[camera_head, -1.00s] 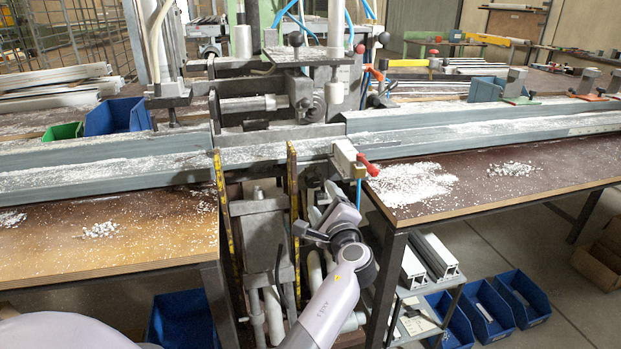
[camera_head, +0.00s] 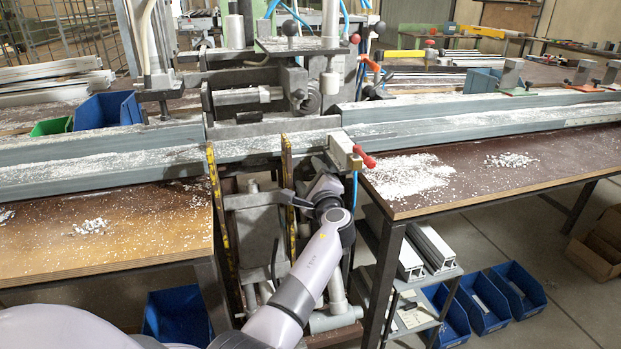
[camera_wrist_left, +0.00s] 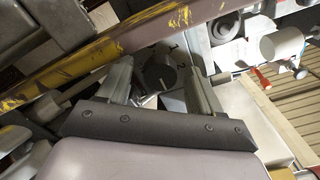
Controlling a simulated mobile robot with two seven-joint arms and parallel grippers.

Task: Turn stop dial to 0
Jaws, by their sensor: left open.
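In the left wrist view, a dark round knob (camera_wrist_left: 160,73), which looks like the stop dial, sits between the fingers of my left gripper (camera_wrist_left: 157,62). A pale plate with a small dark mark, perhaps a numeral, shows beside it. The dial's setting cannot be read. The fingers stand apart on either side of the knob; whether they touch it I cannot tell. In the head view my left gripper (camera_head: 297,198) is under the clamp, beside the right yellow-striped bar (camera_head: 288,190), and the dial is hidden there. My right gripper is not in view.
A red-handled clamp block (camera_head: 345,152) is just above my left wrist. The long grey profile rail (camera_head: 110,175) runs across the bench. The right tabletop (camera_head: 440,195) bears white chips. Blue bins (camera_head: 483,305) stand on the floor.

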